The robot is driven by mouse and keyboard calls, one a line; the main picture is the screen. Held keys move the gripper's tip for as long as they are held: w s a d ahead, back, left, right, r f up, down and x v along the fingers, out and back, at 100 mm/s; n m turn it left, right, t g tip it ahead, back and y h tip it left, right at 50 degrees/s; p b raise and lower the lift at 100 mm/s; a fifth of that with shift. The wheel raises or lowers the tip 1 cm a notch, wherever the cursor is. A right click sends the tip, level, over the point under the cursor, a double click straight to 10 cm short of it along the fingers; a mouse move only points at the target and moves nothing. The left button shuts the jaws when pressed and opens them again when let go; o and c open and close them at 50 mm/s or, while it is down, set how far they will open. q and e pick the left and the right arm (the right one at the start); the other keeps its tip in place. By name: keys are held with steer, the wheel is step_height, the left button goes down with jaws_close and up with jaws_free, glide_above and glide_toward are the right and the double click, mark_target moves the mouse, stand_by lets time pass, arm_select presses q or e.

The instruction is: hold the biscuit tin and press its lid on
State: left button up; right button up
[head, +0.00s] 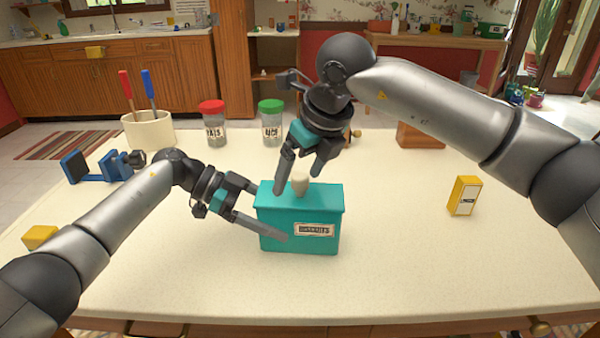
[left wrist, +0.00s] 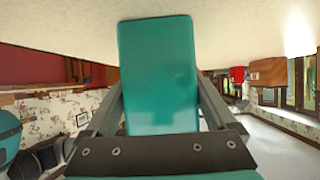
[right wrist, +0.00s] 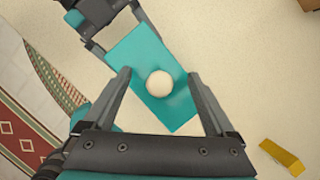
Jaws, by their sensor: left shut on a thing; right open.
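The teal biscuit tin (head: 285,241) stands upright on the table with a labelled front. Its teal lid (head: 325,197) with a pale round knob (head: 300,184) is on top; I cannot tell whether it is fully seated. My left gripper (head: 272,212) is shut on the tin, a finger along its front and one behind. The tin's side fills the middle of the left wrist view (left wrist: 158,75). My right gripper (head: 297,185) is open above the lid, its fingers on either side of the knob, apart from it. The knob lies between the fingers in the right wrist view (right wrist: 159,84).
A cream crock (head: 150,132) with two screwdriver-like handles, a red-lidded jar (head: 213,130) and a green-lidded jar (head: 271,130) stand behind. A blue clamp-like tool (head: 100,165) lies left. A yellow box (head: 464,196) stands right. The front right of the table is clear.

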steer(key=shift+o, duration=0.5)
steer(key=shift+r, duration=3)
steer(key=shift+c, duration=0.2)
jaws_close()
steer(key=shift+f, duration=0.1)
steer(key=shift+f, duration=1.5)
